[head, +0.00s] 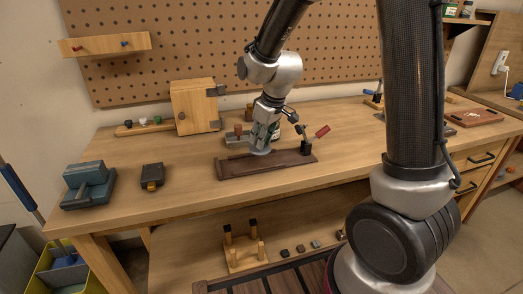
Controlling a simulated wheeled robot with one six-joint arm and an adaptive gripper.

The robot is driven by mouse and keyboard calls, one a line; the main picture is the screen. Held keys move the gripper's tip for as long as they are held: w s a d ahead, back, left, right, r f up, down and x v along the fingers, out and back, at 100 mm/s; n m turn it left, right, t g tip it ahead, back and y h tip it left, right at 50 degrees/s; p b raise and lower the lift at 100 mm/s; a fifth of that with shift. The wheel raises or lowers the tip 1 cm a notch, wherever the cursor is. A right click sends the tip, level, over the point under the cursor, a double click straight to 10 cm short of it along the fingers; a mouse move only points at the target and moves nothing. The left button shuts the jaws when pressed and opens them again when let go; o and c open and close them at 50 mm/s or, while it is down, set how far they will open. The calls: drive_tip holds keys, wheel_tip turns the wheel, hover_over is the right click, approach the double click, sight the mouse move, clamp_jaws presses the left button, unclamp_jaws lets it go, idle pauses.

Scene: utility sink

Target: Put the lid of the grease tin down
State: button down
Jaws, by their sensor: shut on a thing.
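My gripper (262,143) is over the workbench, pointing down and shut on the lid (260,151). The lid shows as a small pale grey disc at the fingertips, close above the back edge of a dark brown board. I cannot tell whether it touches anything. A dark green thing (275,131), perhaps the grease tin, stands just behind and right of the fingers. It is partly hidden by my gripper, so its top is not clear.
The dark board (240,169) lies in front of my gripper. A wooden box (194,107) is at the back left. A dark block (152,175) and grey vise (88,185) are left, with clear bench between.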

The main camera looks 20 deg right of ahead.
drive_tip(key=shift+f, duration=1.95)
drive_tip(key=c, duration=1.3)
unclamp_jaws()
drive_tip(key=v, duration=1.2)
drive_tip(key=s+d+r+m, duration=0.2)
drive_tip(key=s+d, duration=0.2)
drive_tip(key=s, duration=0.3)
drive_tip(key=s+d+r+m+h, duration=0.1)
drive_tip(key=s+d+r+m, duration=0.1)
drive_tip(key=s, duration=0.6)
drive_tip(key=s+d+r+m+t, duration=0.1)
drive_tip(key=s+d+r+m, duration=0.2)
drive_tip(key=s+d, duration=0.4)
drive_tip(key=shift+s+r+h, duration=0.3)
drive_tip(key=shift+s+r, duration=0.1)
drive_tip(key=shift+r, duration=0.2)
